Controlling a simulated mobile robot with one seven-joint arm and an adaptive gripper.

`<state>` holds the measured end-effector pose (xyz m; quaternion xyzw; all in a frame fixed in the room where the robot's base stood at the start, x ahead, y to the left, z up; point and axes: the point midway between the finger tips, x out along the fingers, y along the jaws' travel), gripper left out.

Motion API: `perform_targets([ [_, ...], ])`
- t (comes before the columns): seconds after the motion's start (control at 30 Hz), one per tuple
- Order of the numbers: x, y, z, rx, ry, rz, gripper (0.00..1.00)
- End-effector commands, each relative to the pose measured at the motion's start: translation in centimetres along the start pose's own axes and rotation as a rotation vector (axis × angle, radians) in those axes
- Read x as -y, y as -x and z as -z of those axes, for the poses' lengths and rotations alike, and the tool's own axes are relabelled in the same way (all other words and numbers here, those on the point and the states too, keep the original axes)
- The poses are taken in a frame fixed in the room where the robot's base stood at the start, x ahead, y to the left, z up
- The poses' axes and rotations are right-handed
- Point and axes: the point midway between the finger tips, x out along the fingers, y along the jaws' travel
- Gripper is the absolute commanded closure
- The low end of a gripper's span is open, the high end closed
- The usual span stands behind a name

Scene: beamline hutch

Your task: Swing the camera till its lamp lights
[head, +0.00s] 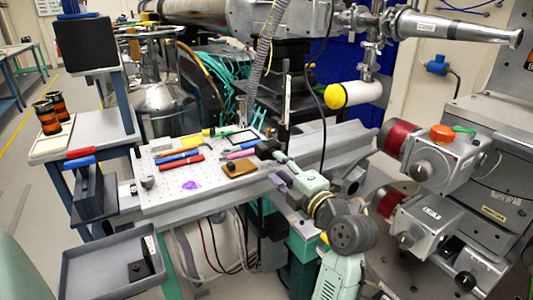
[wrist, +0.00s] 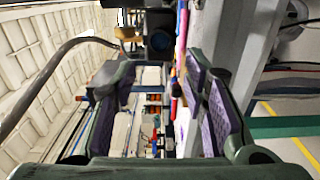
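My gripper (head: 281,170) reaches to that edge from the right. In the wrist view my gripper (wrist: 160,88) has its purple-padded fingers apart with nothing between them. No lit lamp can be made out.
The perforated board (head: 160,207) carries several coloured tools and a brown block (head: 238,167). Grey machinery (head: 440,165) with red and orange parts stands close at right. A grey tray (head: 95,270) is at lower left.

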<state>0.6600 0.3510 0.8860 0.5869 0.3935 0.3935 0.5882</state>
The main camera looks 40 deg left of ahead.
Motion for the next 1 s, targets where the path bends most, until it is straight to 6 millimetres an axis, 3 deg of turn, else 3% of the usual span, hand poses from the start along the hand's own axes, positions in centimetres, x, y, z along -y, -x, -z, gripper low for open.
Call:
perform_targets([
  [0.2, -0.3, -4.3, 0.1, -0.003, -0.003, 0.001, 0.60],
  [0.4, -0.2, -6.7, 0.0, 0.000, -0.002, -0.001, 0.60],
  [0.8, 0.0, -7.4, 0.0, 0.002, -0.001, -0.001, 0.61],
  [1.0, -0.1, -7.4, 0.0, 0.002, -0.001, -0.001, 0.74],
])
